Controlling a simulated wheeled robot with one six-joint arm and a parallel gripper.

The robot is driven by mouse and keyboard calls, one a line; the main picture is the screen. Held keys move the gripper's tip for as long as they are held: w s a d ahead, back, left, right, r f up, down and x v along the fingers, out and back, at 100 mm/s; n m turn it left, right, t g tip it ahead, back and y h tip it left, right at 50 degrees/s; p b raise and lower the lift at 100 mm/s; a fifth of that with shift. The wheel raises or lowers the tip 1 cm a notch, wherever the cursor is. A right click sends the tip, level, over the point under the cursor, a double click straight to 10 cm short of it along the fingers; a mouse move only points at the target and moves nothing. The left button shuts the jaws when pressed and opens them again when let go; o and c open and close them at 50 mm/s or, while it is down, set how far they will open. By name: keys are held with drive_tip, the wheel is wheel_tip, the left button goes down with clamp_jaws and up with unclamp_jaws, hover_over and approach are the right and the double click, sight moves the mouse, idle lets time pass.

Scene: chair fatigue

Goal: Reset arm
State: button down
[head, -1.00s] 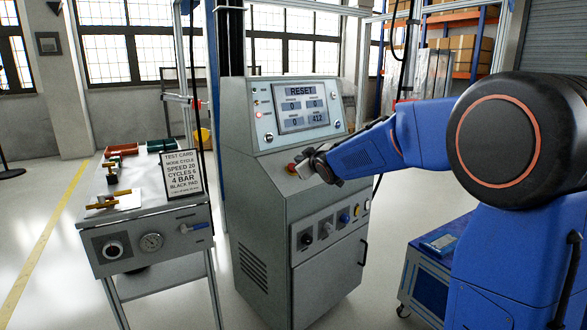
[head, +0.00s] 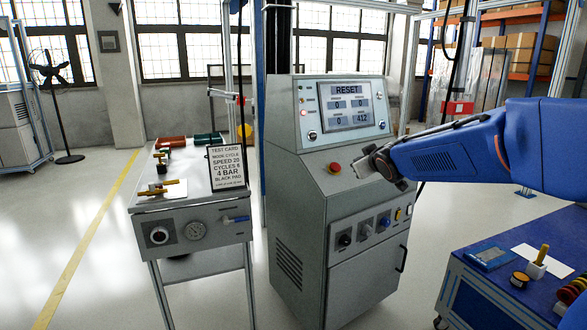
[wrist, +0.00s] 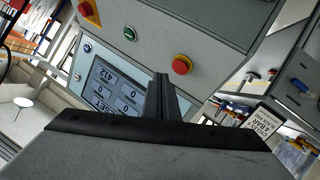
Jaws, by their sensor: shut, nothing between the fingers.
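My gripper (head: 366,167) is in front of the grey control cabinet's sloped panel, at its right side in the head view. In the wrist view its fingers (wrist: 161,95) are together with nothing between them. The cabinet (head: 300,215) has a screen (head: 346,104) reading RESET, with 412 in one field; the screen also shows in the wrist view (wrist: 115,90). A red mushroom button (head: 334,167) is just left of my gripper, apart from it. The wrist view shows two red buttons (wrist: 181,64) (wrist: 86,8) and a green one (wrist: 130,33).
A bench (head: 188,202) with a test card (head: 228,166), gauge and small bins stands left of the cabinet. A blue cart (head: 465,292) with small parts stands at the lower right, under my arm. Open floor (head: 95,215) lies at left, with a standing fan (head: 50,80).

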drive_tip(key=s+d+f+m+g+h, duration=0.1)
drive_tip(key=s+d+f, duration=0.1)
drive_tip(key=s, duration=0.6)
drive_tip(key=s+d+f+m+g, duration=0.1)
drive_tip(key=s+f+m+g, duration=0.1)
drive_tip(key=s, duration=0.5)
drive_tip(key=s+d+f+m+g+h, duration=0.1)
drive_tip(key=s+d+f, duration=0.15)
drive_tip(key=s, duration=0.55)
drive_tip(key=s+f+g, duration=0.1)
drive_tip(key=s+f, duration=0.3)
drive_tip(key=s, duration=0.4)
drive_tip(key=s+a+f+m+g, duration=0.1)
drive_tip(key=s+f+g, duration=0.1)
drive_tip(key=s, duration=0.6)
drive_tip(key=s+a+f+m+g+y, duration=0.1)
drive_tip(key=s+f+g, duration=0.1)
drive_tip(key=s+f, duration=0.3)
drive_tip(key=s, duration=0.4)
drive_tip(key=shift+a+f, duration=0.15)
drive_tip(key=shift+f, duration=0.2)
